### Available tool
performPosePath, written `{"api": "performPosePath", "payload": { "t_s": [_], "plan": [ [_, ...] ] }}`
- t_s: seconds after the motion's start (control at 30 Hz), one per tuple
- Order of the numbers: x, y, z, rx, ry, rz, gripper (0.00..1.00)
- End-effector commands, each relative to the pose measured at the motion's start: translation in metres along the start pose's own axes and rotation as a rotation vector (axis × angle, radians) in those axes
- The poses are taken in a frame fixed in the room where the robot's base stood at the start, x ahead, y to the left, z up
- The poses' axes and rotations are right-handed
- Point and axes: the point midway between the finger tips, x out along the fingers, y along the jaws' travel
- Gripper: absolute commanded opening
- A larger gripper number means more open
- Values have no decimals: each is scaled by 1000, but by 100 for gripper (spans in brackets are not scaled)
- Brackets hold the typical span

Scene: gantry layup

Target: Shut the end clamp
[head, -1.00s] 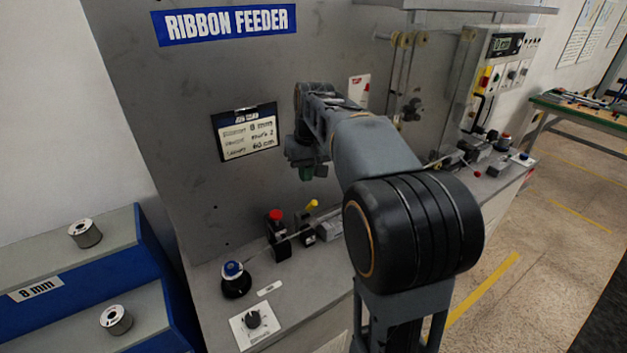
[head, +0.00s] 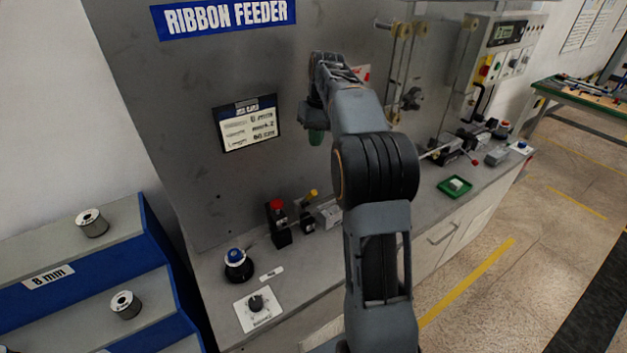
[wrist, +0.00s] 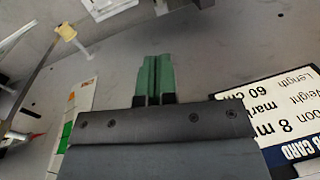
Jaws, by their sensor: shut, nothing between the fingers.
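My gripper (head: 316,137) has green fingertips pressed together and empty, held in the air in front of the grey upright panel, above the bench top. The green fingertips (wrist: 153,78) also show in the wrist view, shut, touching nothing. No part in view is labelled as the end clamp. A small device with a yellow-tipped lever (head: 313,193), tilted up, sits on the bench below my gripper. Farther right, a dark device (head: 453,156) has a red-tipped lever (head: 474,162) sticking out toward the front. I cannot tell which is the end clamp or how its jaws stand.
A red-topped black post (head: 278,222), a blue-topped round base (head: 237,264) and a knob plate (head: 257,306) stand at the bench's left. A green tray (head: 454,188) lies right of my arm. A job card (head: 247,124) hangs on the panel. Spools (head: 92,223) sit on the left rack.

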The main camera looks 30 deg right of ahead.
Motion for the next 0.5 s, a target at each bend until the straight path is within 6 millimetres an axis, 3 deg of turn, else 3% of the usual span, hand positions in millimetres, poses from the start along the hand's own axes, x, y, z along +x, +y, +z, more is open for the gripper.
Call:
{"api": "performPosePath", "payload": {
  "t_s": [0.5],
  "plan": [
    [92, 0, 1, 1, -3, -1, 0]
  ]
}}
